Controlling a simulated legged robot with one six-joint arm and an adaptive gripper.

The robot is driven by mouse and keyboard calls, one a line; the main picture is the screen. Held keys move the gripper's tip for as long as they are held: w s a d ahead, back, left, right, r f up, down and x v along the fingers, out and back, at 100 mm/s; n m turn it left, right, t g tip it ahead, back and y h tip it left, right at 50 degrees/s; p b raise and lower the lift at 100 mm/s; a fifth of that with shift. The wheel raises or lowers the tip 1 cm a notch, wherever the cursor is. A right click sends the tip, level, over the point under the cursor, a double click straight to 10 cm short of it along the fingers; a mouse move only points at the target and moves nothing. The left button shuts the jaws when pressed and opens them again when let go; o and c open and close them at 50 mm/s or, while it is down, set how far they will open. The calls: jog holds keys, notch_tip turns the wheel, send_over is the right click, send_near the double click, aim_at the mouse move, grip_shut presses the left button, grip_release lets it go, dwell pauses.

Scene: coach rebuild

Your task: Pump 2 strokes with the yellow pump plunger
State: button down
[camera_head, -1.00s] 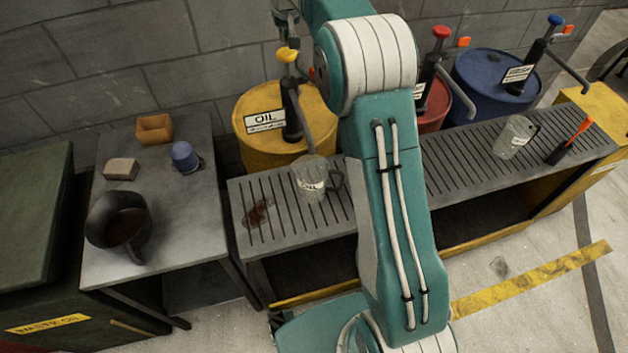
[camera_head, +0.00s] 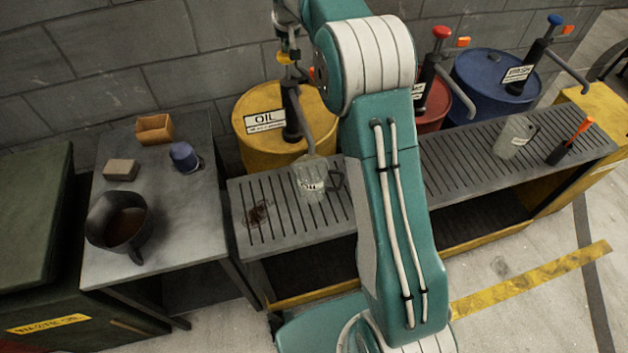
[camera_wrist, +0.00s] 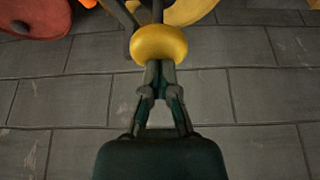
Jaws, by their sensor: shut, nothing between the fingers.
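The yellow pump plunger (camera_head: 285,58) stands on top of the pump on the yellow oil drum (camera_head: 255,155). In the wrist view its round knob (camera_wrist: 159,47) is right at the fingertips of my gripper (camera_wrist: 160,65), which is shut with nothing between the fingers. In the head view my gripper (camera_head: 288,50) comes down from above onto the knob and partly covers it; the fingertips appear to touch it. The pump's spout (camera_head: 305,120) bends down toward a clear jug marked OIL (camera_head: 312,185) on the slatted bench. How full the jug is cannot be told.
A red drum (camera_head: 432,105) and a blue drum (camera_head: 490,85) with pumps stand to the right. The slatted bench (camera_head: 290,230) also bears a second clear jug (camera_head: 510,137). A side table (camera_head: 180,235) holds a dark pot, a box, a block and a blue-capped item.

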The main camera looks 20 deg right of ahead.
aim_at(287, 64)
jog(key=shift+s+f, duration=0.1)
jog(key=shift+f, duration=2.55)
jog(key=shift+r, duration=4)
jog(key=shift+f, duration=0.25)
